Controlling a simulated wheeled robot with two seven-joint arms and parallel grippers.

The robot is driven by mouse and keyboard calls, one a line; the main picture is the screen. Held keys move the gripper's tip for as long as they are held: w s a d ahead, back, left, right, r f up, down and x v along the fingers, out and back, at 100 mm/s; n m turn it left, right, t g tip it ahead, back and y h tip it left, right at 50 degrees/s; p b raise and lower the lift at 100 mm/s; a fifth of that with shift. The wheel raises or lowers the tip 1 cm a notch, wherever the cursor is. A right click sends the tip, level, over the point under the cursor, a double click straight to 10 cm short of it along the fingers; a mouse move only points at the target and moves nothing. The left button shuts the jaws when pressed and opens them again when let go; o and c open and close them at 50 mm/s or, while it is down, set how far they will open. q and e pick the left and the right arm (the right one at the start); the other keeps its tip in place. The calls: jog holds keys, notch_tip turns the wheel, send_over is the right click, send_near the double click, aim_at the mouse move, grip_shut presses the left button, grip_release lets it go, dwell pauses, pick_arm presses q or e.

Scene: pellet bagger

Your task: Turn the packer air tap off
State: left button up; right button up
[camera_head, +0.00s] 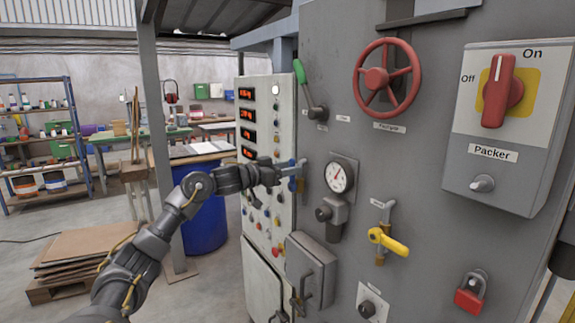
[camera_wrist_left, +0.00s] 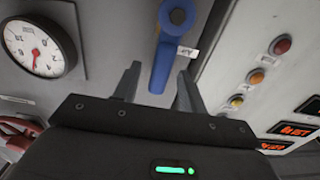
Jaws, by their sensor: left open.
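A tap with a blue lever handle (camera_wrist_left: 163,60) is on the grey machine's front, with a small label beside it that I cannot read. Its blue handle (camera_head: 299,165) also shows in the head view, partly hidden by my gripper. My left gripper (camera_head: 286,170) is open at this handle. In the left wrist view its two fingertips (camera_wrist_left: 158,72) stand on either side of the lever, with visible gaps. The lever hangs down from its pivot, slightly slanted in that view. My right gripper is not in view.
A pressure gauge (camera_head: 339,177) and a yellow-handled tap (camera_head: 388,241) are to the right of the gripper. A red handwheel (camera_head: 387,77), a green-knobbed lever (camera_head: 300,72) and the red Packer switch (camera_head: 497,90) are higher. A button panel (camera_head: 262,130) stands close behind the gripper.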

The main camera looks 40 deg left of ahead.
pick_arm(q)
grip_shut()
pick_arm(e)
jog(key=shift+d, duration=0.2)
pick_arm(q)
jog(key=shift+d, duration=0.1)
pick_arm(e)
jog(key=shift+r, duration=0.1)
